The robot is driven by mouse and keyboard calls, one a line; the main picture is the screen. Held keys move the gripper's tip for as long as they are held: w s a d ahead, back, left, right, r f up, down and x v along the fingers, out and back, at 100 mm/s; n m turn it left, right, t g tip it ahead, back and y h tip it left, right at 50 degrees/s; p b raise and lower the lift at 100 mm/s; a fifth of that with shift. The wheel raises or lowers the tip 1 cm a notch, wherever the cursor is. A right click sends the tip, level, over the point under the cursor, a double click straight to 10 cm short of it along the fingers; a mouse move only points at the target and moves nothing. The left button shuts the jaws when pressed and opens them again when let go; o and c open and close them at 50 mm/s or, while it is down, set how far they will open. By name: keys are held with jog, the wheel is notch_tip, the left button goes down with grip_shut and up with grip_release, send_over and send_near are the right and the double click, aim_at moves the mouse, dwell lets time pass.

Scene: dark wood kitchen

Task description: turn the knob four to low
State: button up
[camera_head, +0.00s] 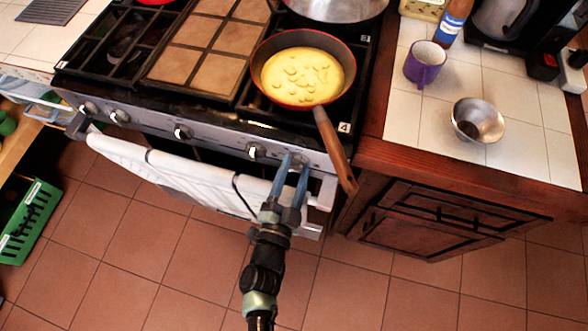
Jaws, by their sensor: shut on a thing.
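The stove (215,132) has a row of knobs along its front panel. My gripper (292,164) reaches up from below to the right end of this panel. Its two blue fingers are closed around the rightmost knob, which they mostly hide, so its setting cannot be read. A white label with a "4" (343,127) sits on the stove top just above and right of that knob. Another knob (256,150) is just left of my gripper, clear of the fingers. More knobs, such as one near the middle (182,132), continue to the left.
A red pan (346,84) with yellow food stands on the right burner; its wooden handle (334,150) juts past the front edge, right of my gripper. A purple mug (424,64) and metal bowl (477,121) stand on the right counter.

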dwell(0.4)
jog(key=o, duration=1.4)
jog(key=shift+c, duration=0.2)
jog(key=shift+s, duration=0.1)
jog(key=b+v, duration=0.1)
jog(key=v, duration=1.1)
jog(key=shift+s, duration=0.35)
jog(key=shift+a, duration=0.1)
